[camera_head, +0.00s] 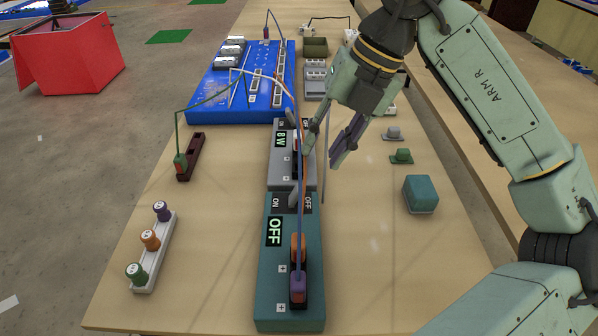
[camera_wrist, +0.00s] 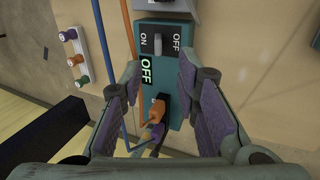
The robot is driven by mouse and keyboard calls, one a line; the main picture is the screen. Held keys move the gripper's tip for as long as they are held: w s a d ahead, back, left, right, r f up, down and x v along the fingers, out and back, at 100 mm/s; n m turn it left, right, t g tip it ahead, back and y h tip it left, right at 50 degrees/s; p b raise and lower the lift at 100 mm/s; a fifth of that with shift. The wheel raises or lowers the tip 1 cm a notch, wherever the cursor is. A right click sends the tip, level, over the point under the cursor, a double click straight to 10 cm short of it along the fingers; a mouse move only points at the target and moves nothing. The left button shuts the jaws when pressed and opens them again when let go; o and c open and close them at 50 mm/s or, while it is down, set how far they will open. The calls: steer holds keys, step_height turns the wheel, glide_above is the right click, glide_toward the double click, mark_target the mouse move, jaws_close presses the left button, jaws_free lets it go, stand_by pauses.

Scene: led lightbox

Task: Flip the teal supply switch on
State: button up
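The teal supply box (camera_head: 268,312) stands at the near middle of the table, and its display (camera_head: 274,231) reads OFF. Its grey switch lever (camera_head: 292,200) stands between the ON label on the left and the OFF label on the right. The lever also shows in the wrist view (camera_wrist: 158,44); its exact lean is hard to tell. Orange and purple plugs (camera_head: 298,283) sit in the box's near socket. My gripper (camera_head: 325,152) is open and empty, above and beyond the lever in the head view. In the wrist view the lever lies beyond the gap between the fingers (camera_wrist: 161,88).
A grey box (camera_head: 278,176) with an 8W display adjoins behind the teal one. Orange and blue wires pass close to the lever. A spool rack (camera_head: 152,258) stands left, a teal block (camera_head: 420,194) right. A blue board (camera_head: 210,108) lies behind.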

mark_target(300, 187)
steer(key=p+x, duration=0.1)
steer(key=x, duration=0.9)
steer(key=shift+s+a, duration=0.15)
steer(key=shift+s, duration=0.05)
jaws_close()
